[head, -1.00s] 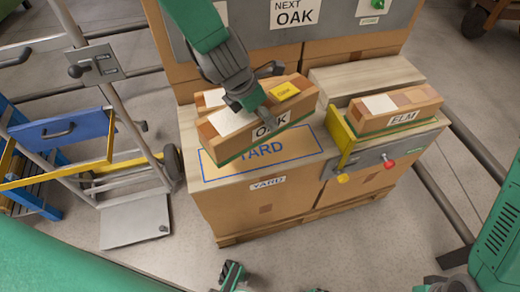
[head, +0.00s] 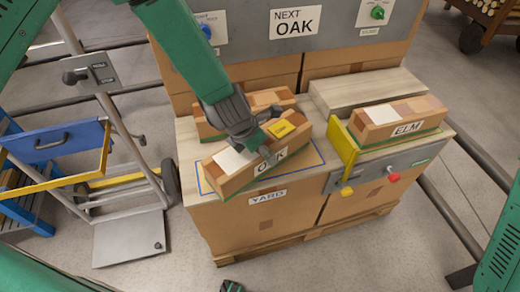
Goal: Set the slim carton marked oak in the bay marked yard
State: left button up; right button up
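The slim oak carton (head: 235,181) has an OAK label on its front and a yellow tag on top. It is turned at an angle over the blue-outlined yard bay (head: 314,160), hiding most of it. The YARD label (head: 268,196) shows on the front below. My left gripper (head: 262,147) is over the middle of the carton and appears shut on it; its fingertips are partly hidden. I cannot tell whether the carton's underside touches the bay. Only a small piece of my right gripper (head: 232,287) shows at the bottom edge.
Another carton (head: 210,128) stands close behind the oak one. A carton marked ELM (head: 385,125) lies to the right, past a yellow upright plate (head: 342,143). A grey panel (head: 240,42) reading NEXT OAK is behind. A hand truck (head: 130,235) stands left.

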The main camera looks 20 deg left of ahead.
pick_arm(q)
jog(key=o, duration=1.5)
jog(key=p+v, duration=0.3)
jog(key=v, duration=0.9)
jog(key=shift+a+p, duration=0.1)
jog(key=shift+p, duration=0.25)
